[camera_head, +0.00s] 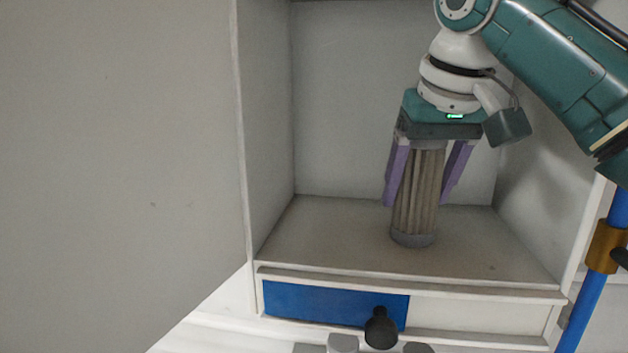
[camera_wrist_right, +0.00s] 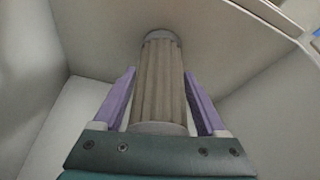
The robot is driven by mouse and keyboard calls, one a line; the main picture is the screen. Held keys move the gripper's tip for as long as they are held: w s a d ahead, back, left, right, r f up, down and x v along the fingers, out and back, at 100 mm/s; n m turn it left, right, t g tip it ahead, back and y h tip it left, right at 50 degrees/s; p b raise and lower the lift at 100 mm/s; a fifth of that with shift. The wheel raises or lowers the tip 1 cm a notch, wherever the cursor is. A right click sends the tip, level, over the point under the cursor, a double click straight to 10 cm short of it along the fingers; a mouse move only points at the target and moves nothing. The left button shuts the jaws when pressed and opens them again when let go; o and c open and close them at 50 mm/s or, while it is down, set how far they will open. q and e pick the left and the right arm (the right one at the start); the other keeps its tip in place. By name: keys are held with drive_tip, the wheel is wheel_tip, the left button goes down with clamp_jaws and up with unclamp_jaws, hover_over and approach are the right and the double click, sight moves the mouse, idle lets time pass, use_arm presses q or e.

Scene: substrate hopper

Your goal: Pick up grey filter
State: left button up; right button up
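The grey filter (camera_head: 417,200) is a ribbed, upright cylinder with grey end caps, standing on the floor of a white cabinet (camera_head: 330,225). My right gripper (camera_head: 418,198) points down over it, with one purple finger on each side. The filter also shows between the fingers in the right wrist view (camera_wrist_right: 162,85), its near cap close to the gripper's palm. Gaps show between the fingers and the filter's sides, so the gripper looks open around it. My left gripper is not in view.
The cabinet's side walls and back enclose the filter. A large grey panel (camera_head: 110,150) fills the left. Below is a blue panel (camera_head: 335,303) with a black knob (camera_head: 380,328). A blue pole (camera_head: 590,300) with a brass-coloured collar (camera_head: 605,246) stands at right. Cabinet floor left of the filter is clear.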

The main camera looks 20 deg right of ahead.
clamp_jaws()
idle(0.4)
drive_tip(key=shift+r, duration=0.1)
